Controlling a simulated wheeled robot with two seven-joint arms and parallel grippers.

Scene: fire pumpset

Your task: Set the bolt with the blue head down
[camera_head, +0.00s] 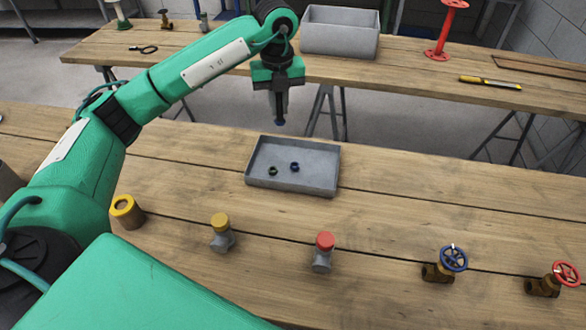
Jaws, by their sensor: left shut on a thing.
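My left gripper (280,110) points down above the far edge of the near table, just behind the grey tray. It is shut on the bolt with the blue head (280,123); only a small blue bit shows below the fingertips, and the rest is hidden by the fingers. The bolt is in the air, clear of the table. The shallow grey tray (326,183) stands on the near table (400,205). A small dark ring-like piece (273,170) and a small blue ring-like piece (295,167) lie apart in it. My right gripper is not in view.
Along the near table's front stand a yellow-topped cylinder (126,211), a yellow-capped fitting (221,232), a red-capped fitting (323,252), a blue-wheel valve (445,264) and a red-wheel valve (554,279). The far table holds a grey bin (340,40) and a red stand (444,30).

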